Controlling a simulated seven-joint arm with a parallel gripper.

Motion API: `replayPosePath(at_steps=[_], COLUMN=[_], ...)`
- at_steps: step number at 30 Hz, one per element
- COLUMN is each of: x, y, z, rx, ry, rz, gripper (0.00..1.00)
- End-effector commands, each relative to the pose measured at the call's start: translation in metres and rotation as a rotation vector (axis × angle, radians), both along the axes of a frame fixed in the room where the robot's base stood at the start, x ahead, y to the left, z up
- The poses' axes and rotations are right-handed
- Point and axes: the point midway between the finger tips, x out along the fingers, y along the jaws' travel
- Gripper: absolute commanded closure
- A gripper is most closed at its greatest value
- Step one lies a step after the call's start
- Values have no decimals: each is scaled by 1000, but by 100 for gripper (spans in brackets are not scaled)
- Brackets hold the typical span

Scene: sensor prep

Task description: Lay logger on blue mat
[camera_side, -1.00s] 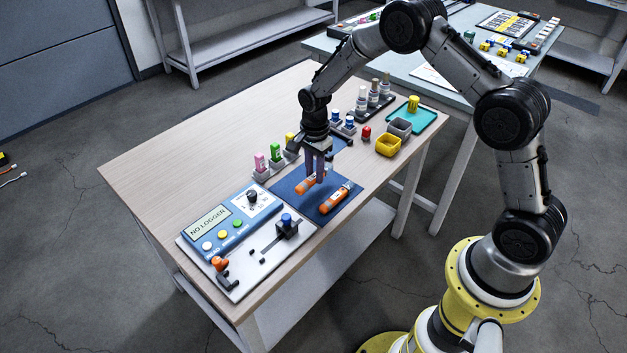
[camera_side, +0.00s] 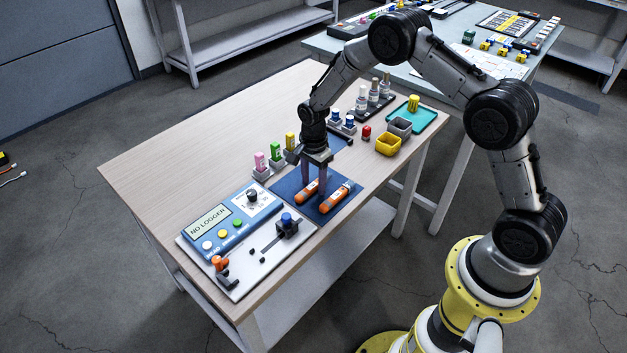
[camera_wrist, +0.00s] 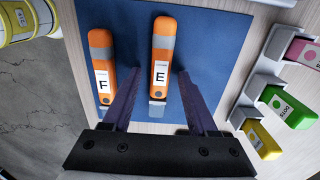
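Two orange loggers with grey bands lie side by side on the blue mat (camera_side: 281,190). The logger labelled E (camera_wrist: 161,60) is the left one in the side view (camera_side: 303,195). The logger labelled F (camera_wrist: 101,62) is the right one, near the mat's front edge (camera_side: 335,198). My gripper (camera_wrist: 160,72) points down over logger E, one finger on each side, with visible gaps in the wrist view. It is open. In the side view my gripper (camera_side: 315,188) partly hides logger E. The left finger stands between the two loggers.
A panel (camera_side: 236,280) with a "NO LOGGER" screen lies left of the mat. A yellow bin (camera_side: 388,145), a grey bin and a teal tray (camera_side: 425,117) are at right. The table's back left is clear.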

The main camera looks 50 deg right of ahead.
Motion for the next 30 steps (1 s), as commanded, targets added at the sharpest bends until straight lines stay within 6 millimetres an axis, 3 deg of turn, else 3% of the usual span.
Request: replayPosePath(at_steps=[8,21,30], x=[1,1,0], y=[0,0,0], z=[8,90,121], rx=[0,0,0], ry=[-2,-4,0], rz=[0,0,0], gripper=[41,41,41])
